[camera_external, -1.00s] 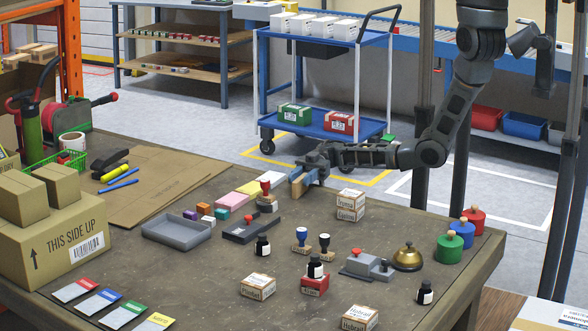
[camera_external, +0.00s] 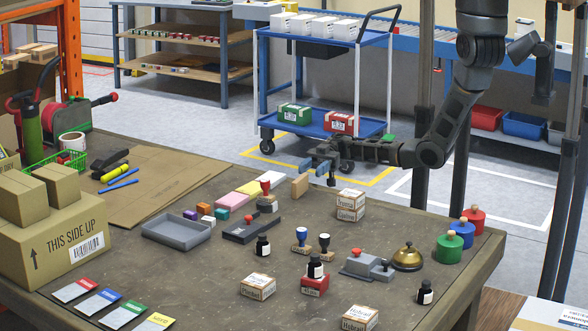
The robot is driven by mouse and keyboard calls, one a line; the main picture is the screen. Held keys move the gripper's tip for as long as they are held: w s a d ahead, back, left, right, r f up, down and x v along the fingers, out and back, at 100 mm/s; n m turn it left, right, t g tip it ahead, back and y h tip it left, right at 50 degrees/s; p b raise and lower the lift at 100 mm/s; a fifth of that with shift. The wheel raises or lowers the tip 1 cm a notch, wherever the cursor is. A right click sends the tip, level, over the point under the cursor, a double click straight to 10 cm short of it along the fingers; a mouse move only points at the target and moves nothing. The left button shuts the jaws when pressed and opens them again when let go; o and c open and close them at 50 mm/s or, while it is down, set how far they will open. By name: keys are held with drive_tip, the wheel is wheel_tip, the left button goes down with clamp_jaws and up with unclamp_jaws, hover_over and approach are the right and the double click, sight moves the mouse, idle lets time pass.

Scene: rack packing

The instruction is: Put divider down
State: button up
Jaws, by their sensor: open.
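The divider looks to be the small tan-brown block (camera_external: 300,187) standing upright near the back edge of the table (camera_external: 400,225). It stands just right of the white card in the row of coloured cards.
A stamp with a red knob (camera_external: 266,190) stands close left of the block.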

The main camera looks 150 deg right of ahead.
sight(294, 195)
drive_tip(key=shift+s, duration=0.35)
drive_tip(key=r+p, duration=0.1)
drive_tip(key=w+g+p, duration=0.1)
drive_tip(key=shift+w+d+r+p, duration=0.2)
drive_tip(key=shift+w+r+p, duration=0.1)
drive_tip(key=shift+r+p, duration=0.05)
drive_tip(key=shift+w+d+r+g+p, duration=0.1)
drive_tip(key=shift+w+g+p, duration=0.05)
drive_tip(key=shift+g+p, duration=0.4)
drive_tip(key=shift+w+r+g+p, duration=0.1)
drive_tip(key=shift+g+p, duration=0.3)
drive_tip(key=shift+g, duration=0.15)
drive_tip(key=shift+s+d+f+g+h+p, duration=0.15)
drive_tip(key=shift+g+h+p, duration=0.15)
drive_tip(key=shift+g+p, duration=0.2)
drive_tip(key=shift+w+f, duration=0.3)
drive_tip(key=shift+w, duration=0.05)
drive_tip(key=shift+a+f+p+x, duration=0.15)
drive_tip(key=shift+a+p+x, duration=0.1)
drive_tip(key=shift+x, duration=1.5)
drive_tip(key=shift+a+f+p+x, duration=0.1)
drive_tip(key=shift+f+p+x, duration=0.1)
drive_tip(key=shift+x, duration=1.55)
drive_tip(key=shift+s, duration=0.2)
